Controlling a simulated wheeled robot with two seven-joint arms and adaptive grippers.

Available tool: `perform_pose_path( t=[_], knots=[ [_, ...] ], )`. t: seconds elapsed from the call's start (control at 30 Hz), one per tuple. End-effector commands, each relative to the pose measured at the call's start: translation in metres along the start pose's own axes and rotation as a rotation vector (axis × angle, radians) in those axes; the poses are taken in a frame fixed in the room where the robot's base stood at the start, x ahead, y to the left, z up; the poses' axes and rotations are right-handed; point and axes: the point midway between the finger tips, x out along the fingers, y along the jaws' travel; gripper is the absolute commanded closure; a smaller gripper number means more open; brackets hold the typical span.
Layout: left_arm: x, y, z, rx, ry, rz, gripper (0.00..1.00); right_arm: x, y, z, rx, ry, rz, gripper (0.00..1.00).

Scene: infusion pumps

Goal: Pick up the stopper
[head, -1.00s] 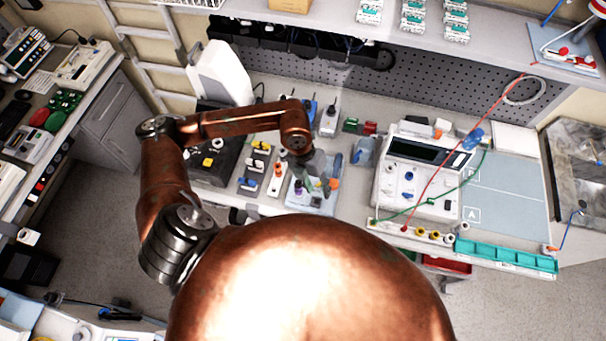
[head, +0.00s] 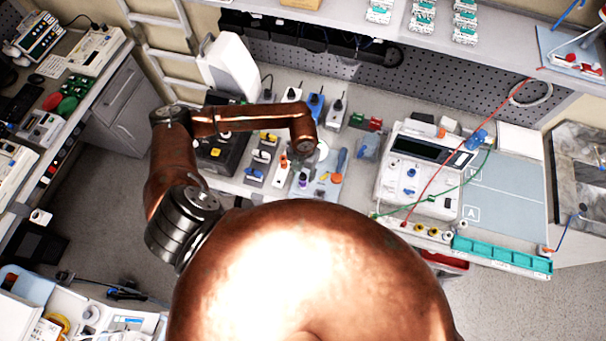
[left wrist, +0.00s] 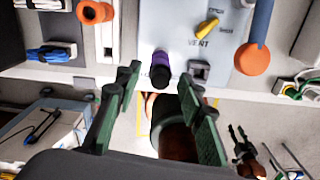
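No single part is marked as the stopper. A small dark cylinder with a purple body (left wrist: 161,66) stands at the near edge of a light panel marked VENT in the left wrist view; its purple also shows in the head view (head: 302,183). My left gripper (left wrist: 158,80) is open, its green fingers either side of this piece and apart from it, with nothing between them. In the head view my wrist hides most of this gripper. My right gripper (left wrist: 238,142) shows small and low in the left wrist view, its fingers apart.
Near the purple piece are a yellow lever (left wrist: 206,28), an orange disc on a blue handle (left wrist: 252,60) and an orange tube end (left wrist: 94,12). A white pump device (head: 415,170) with red and green leads stands to the right.

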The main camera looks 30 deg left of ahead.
Motion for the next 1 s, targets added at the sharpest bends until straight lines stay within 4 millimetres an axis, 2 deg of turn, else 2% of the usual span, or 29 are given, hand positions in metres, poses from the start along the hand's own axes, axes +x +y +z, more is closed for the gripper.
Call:
perform_pose_path(
  t=[0.13,0.63,1.0],
  knots=[
    [0.0003,-0.0002,0.0000,0.001,0.000,-0.001,0.64,0.0008,-0.0023,-0.0008,0.001,0.001,-0.002,0.64],
    [-0.0004,-0.0004,0.0001,0.001,0.000,-0.001,0.98,0.0008,-0.0029,-0.0025,0.000,0.003,-0.003,0.64],
    [-0.0040,-0.0007,0.0008,0.001,-0.002,-0.002,1.00,0.0041,-0.0004,-0.0024,-0.002,0.004,0.000,0.64]
  ],
)
